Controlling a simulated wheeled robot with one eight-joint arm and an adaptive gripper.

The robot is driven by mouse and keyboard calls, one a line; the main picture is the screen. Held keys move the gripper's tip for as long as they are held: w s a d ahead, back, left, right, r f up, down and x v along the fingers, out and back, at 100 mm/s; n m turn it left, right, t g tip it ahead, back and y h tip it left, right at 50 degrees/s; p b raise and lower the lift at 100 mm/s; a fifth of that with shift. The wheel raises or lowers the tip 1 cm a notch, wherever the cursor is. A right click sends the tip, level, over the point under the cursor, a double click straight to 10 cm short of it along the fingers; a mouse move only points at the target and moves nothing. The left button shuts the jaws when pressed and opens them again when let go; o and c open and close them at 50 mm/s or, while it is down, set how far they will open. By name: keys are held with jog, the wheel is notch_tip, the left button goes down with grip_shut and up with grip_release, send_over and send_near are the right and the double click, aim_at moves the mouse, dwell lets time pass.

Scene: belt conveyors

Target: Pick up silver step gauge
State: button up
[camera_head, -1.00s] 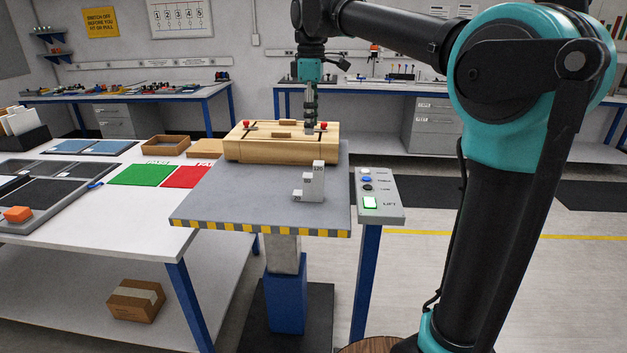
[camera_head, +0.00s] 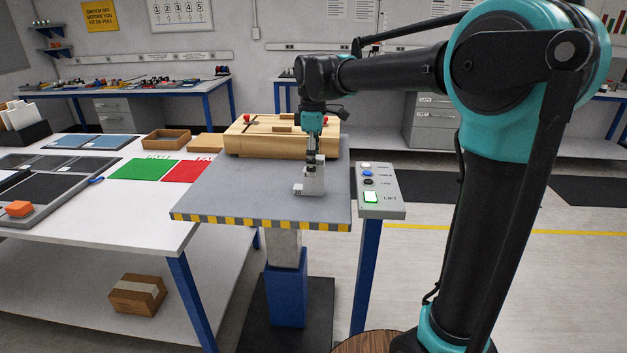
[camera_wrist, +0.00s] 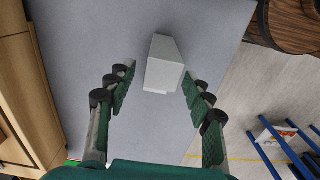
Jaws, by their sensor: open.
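In the wrist view the gauge (camera_wrist: 162,66) is a pale grey block lying ahead of and between the finger tips. In the wrist view my gripper (camera_wrist: 158,82) is open, one finger on each side of the gauge with gaps, nothing held.
A wooden box with red knobs (camera_head: 255,138) stands at the table's back. The lift control panel (camera_head: 380,190) is close on the right. A white bench (camera_head: 120,215) with green (camera_head: 140,168) and red mats (camera_head: 187,171) is on the left. The table's front left is clear.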

jog(key=shift+f, duration=1.65)
grip_shut()
